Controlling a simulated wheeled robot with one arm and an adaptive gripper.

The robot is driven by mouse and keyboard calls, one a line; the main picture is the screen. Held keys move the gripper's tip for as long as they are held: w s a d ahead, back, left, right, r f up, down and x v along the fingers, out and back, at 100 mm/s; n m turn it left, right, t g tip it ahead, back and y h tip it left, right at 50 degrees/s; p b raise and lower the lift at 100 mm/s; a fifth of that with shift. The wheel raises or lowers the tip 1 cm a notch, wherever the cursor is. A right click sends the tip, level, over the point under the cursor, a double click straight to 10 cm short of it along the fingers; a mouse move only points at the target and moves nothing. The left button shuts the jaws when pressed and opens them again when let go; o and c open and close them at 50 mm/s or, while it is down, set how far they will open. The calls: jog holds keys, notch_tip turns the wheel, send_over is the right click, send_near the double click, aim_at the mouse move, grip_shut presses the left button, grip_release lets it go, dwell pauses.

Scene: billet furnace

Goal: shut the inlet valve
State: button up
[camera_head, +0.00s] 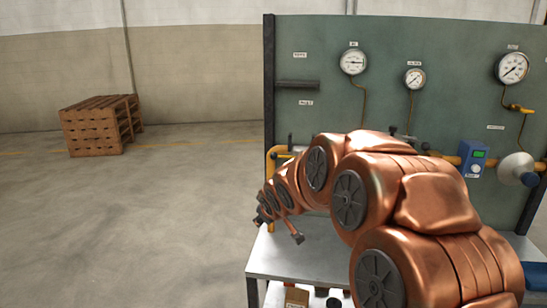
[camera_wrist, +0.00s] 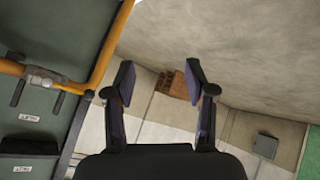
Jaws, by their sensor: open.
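In the wrist view, a yellow pipe (camera_wrist: 108,45) runs along the edge of the green panel. A grey valve fitting (camera_wrist: 44,78) with dark lever-like parts sits on its side branch; I cannot tell whether this is the inlet valve or how it is set. In the head view, the yellow pipe (camera_head: 272,163) shows at the panel's left edge, partly hidden by my arm. My gripper (camera_wrist: 160,79) is open and empty, with its fingers apart and to the right of the pipe.
The green panel (camera_head: 310,65) carries several gauges, a blue meter (camera_head: 472,158) and a grey round fitting (camera_head: 517,168). A metal bench (camera_head: 300,262) stands below. Wooden pallets (camera_head: 95,130) stand far left. The floor left of the bench is clear.

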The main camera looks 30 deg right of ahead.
aim_at(275, 157)
jog(key=w+d+r+n+t+y, duration=0.1)
jog(key=w+d+r+n+t, duration=0.1)
jog(key=w+d, duration=0.3)
jog(key=w+d+r+n+t, duration=0.2)
jog(key=w+d+t, duration=0.2)
jog(key=w+d, duration=0.1)
jog(key=w+d+r+n+t+y, duration=0.1)
jog(key=w+d+r+n+t, duration=0.1)
jog(key=w+d, duration=0.3)
jog(key=shift+w+d+r+t+y, duration=0.15)
jog(key=shift+w+d+t+y, duration=0.15)
jog(key=shift+w+t, duration=0.3)
jog(key=shift+w+p, duration=1.2)
jog(key=shift+w, duration=2.15)
grip_shut()
jog(key=shift+f, duration=0.2)
